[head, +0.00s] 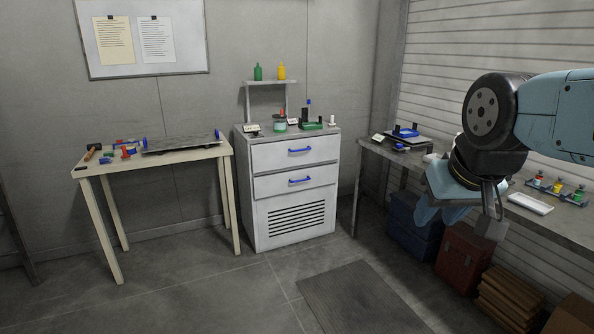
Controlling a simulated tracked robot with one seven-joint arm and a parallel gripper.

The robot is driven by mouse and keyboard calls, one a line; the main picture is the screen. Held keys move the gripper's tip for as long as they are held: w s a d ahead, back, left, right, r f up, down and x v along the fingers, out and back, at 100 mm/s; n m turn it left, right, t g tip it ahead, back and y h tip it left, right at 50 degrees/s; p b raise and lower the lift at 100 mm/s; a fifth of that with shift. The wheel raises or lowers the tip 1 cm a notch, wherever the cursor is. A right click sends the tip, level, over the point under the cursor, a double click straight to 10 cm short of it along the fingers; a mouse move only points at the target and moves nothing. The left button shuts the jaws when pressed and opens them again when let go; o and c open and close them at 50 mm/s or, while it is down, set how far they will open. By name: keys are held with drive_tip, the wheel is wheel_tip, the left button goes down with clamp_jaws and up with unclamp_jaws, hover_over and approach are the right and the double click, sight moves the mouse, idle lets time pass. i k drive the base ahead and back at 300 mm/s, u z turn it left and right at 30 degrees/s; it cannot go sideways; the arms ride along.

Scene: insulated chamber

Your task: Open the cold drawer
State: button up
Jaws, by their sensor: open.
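A white drawer cabinet (256,215) stands against the back wall, left of the picture's middle. Its upper drawer (270,155) and lower drawer (272,184) both look shut. Each has a blue bar handle, the upper handle (300,150) and the lower handle (300,181). A vented panel (296,217) is below them. No label shows which drawer is the cold one. My gripper (466,222) is at the right, in front of the right bench, well apart from the cabinet. It is open and points downward; nothing shows between its fingers.
Small items and a shelf with two bottles (270,73) are above the cabinet. A table (90,168) stands left. The right bench (570,225) has bins (413,228) and boxes (506,298) beneath. A dark mat (360,300) lies on clear floor before the cabinet.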

sight(277, 155)
drive_tip(key=u, duration=0.05)
drive_tip(key=i, duration=2.3)
drive_tip(key=u, duration=0.55)
drive_tip(key=i, duration=1)
drive_tip(key=u, duration=0.1)
